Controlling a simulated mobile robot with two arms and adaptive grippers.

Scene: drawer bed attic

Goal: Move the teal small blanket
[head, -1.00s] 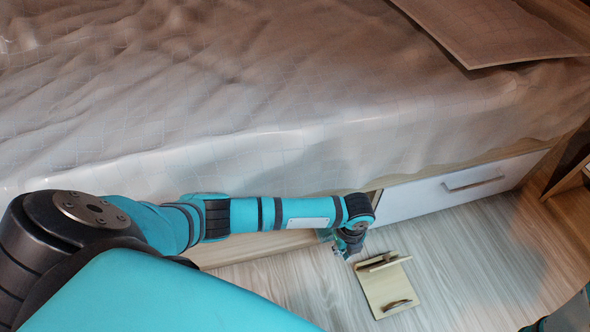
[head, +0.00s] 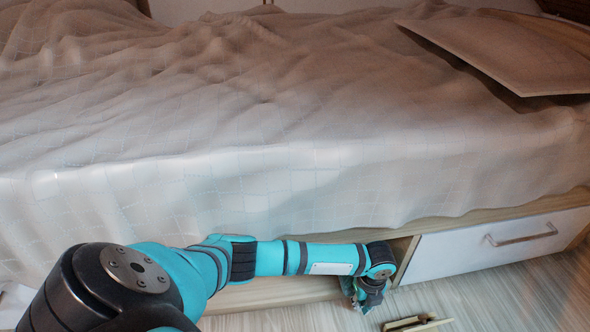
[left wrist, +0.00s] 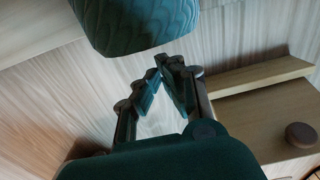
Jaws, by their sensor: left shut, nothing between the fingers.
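The teal small blanket (left wrist: 135,22) shows in the left wrist view as a rounded, ribbed teal bundle at the top, just beyond my fingertips. My left gripper (left wrist: 172,66) is shut and empty, its fingertips together and a little apart from the blanket in the picture. In the head view my left gripper (head: 366,300) is low beside the bed base, left of the white drawer. There the blanket is mostly hidden by my wrist, and I cannot make out its outline. My right gripper is not in view.
The bed (head: 250,190) with its pale cover fills the upper part, with a flat board (head: 500,55) on it. A white drawer front (head: 470,245) with a metal handle is right of my wrist. A wooden piece (head: 418,324) lies on the floor, its round knob (left wrist: 300,135) close by.

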